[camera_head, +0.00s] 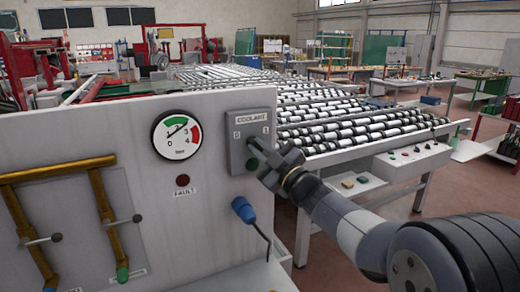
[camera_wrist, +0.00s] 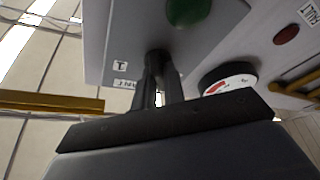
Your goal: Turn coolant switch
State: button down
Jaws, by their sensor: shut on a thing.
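The grey coolant switch box (camera_head: 240,127), labelled COOLANT with marks 0 and 1, is mounted on the upright panel right of the gauge. My gripper (camera_head: 262,149) reaches it from the right and is shut on the switch's knob. In the wrist view, the two dark fingers (camera_wrist: 163,82) close around the dark knob (camera_wrist: 158,57) on the face of the box. The fingers hide most of the knob, so I cannot tell which mark it points to. A green button (camera_head: 253,164) sits just below my fingers and also shows in the wrist view (camera_wrist: 188,8).
A pressure gauge (camera_head: 176,135) and a red FAULT lamp (camera_head: 182,180) are left of the switch. Brass pipes (camera_head: 60,172) with valves run at far left. A roller conveyor (camera_head: 345,125) lies behind.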

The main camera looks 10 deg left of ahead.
jog(key=shift+f+m+b, duration=0.1)
jog(key=shift+m+b, duration=0.2)
jog(key=shift+s+a+m+t+h+b, duration=0.1)
jog(key=shift+m+t+h+b, duration=1.25)
jog(key=shift+m, duration=2.3)
jog(key=shift+s+a+m+t+h+b, duration=0.15)
jog(key=shift+m+t+h+b, duration=0.65)
jog(key=shift+m+h+b, duration=2)
jog(key=shift+a+m+t+h+b, duration=0.1)
jog(key=shift+m+t+b, duration=1.1)
jog(key=shift+m, duration=3.35)
jog(key=c, duration=1.5)
grip_release()
jog(key=shift+s+d, duration=0.1)
jog(key=b+v, duration=0.2)
jog(key=v, duration=0.8)
jog(key=shift+s, duration=0.3)
